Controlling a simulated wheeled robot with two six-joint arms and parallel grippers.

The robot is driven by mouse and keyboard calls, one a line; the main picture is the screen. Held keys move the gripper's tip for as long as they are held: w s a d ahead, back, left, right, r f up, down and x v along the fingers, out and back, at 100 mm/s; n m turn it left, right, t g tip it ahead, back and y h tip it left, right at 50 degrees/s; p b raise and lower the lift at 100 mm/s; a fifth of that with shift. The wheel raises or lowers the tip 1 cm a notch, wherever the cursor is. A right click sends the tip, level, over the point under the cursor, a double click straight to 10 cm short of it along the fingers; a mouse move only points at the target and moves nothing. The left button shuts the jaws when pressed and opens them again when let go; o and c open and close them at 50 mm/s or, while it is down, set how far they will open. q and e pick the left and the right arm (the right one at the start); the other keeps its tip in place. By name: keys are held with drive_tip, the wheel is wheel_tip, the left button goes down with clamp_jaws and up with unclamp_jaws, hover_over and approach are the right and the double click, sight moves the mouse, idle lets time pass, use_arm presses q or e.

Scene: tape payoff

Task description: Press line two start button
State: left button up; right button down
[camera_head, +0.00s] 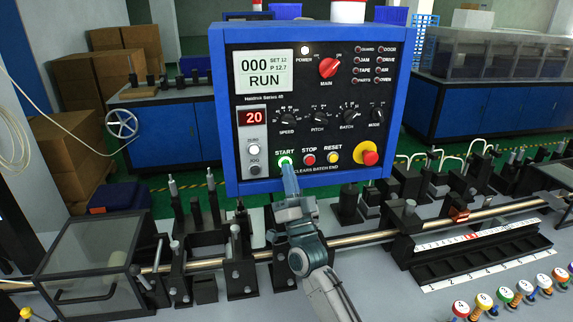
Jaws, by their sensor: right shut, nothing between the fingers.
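The control panel (318,100) is a blue-framed black box in the middle, facing me. Its green start button (285,159) sits at the lower left of the face, under the word START, and glows. The red stop button (309,159) and the yellow reset button (333,158) sit to its right. The screen (264,71) reads 000 and RUN. My right gripper (289,172) is shut and empty, with its tip just below the start button and overlapping its lower edge. I cannot tell whether the tip touches it. My left gripper is not in view.
A metal rod line with black fixtures (198,215) runs across the bench below the panel. A clear-lidded box (90,262) stands at left. Several coloured spools (504,294) stand at lower right. A red-yellow emergency knob (368,153) is on the panel's right.

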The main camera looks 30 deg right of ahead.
drive_tip(key=shift+s+a+p, duration=0.2)
drive_tip(key=shift+s+a, duration=0.05)
drive_tip(key=shift+s, duration=0.7)
drive_tip(key=shift+s+a+p, duration=0.2)
drive_tip(key=shift+s+a, duration=0.05)
drive_tip(key=shift+s, duration=0.7)
drive_tip(key=shift+s+a+p, duration=0.2)
drive_tip(key=shift+s+a, duration=0.05)
drive_tip(key=shift+s, duration=0.7)
